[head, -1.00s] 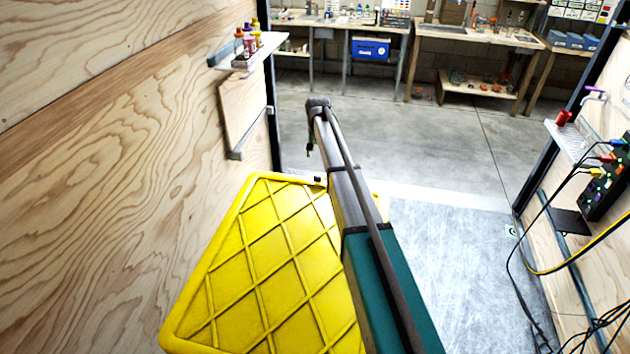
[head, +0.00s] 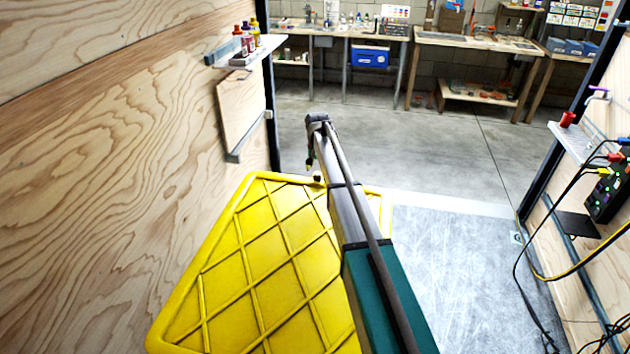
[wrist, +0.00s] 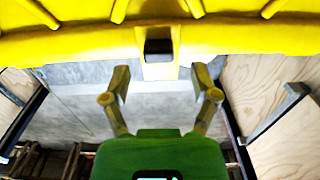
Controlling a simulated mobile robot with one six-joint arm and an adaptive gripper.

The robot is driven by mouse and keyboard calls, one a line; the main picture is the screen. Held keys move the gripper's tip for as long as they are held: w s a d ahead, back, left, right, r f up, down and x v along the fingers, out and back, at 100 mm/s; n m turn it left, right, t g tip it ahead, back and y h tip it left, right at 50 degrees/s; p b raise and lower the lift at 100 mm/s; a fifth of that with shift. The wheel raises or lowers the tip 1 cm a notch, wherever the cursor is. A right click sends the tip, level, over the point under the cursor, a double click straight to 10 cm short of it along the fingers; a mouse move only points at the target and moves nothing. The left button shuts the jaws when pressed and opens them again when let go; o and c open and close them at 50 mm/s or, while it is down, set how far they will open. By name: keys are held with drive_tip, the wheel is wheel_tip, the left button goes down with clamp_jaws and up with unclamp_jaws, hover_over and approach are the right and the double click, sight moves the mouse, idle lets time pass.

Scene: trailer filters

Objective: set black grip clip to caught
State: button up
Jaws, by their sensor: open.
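The black grip clip (wrist: 158,47) sits on a yellow tab at the edge of the large yellow lid (wrist: 75,48) in the wrist view. In the head view the clip (head: 317,178) is a small dark spot at the far edge of the lid (head: 222,278). Whether it is caught cannot be told. My gripper (wrist: 160,84) is open and empty, its two fingers spread to either side below the clip in the wrist view, apart from it. In the head view my gripper (head: 312,166) hangs just beyond the lid's far edge, partly hidden by my arm.
A plywood wall (head: 110,180) runs close along the left, with a small shelf (head: 246,52) of bottles. Cables and a black panel (head: 606,195) are on the right wall. Open floor (head: 430,150) lies beyond the lid, with workbenches at the back.

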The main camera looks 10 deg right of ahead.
sight(319, 181)
drive_tip(key=shift+f+b, duration=1.15)
drive_tip(key=shift+f, duration=0.3)
